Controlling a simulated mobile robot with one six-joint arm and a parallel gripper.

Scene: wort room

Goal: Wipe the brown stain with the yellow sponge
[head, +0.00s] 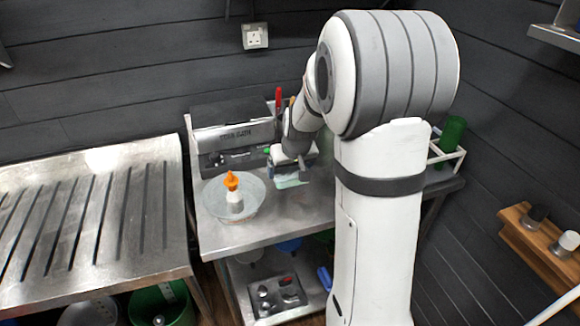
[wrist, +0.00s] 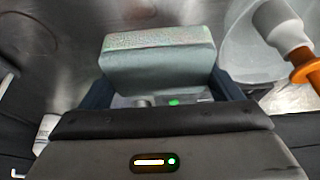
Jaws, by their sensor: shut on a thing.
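My gripper (head: 290,160) is shut on a pale grey-green, sponge-like block (wrist: 158,65) with a speckled edge. In the wrist view the block sits between the two dark fingers. In the head view the block (head: 291,180) shows below the gripper, over the steel table (head: 290,215); I cannot tell whether it touches the top. No clearly yellow sponge shows.
A steam bath (head: 225,145) stands behind. A ribbed steel drainer (head: 85,215) is at left. A green cylinder (head: 453,133) in a white rack is at right.

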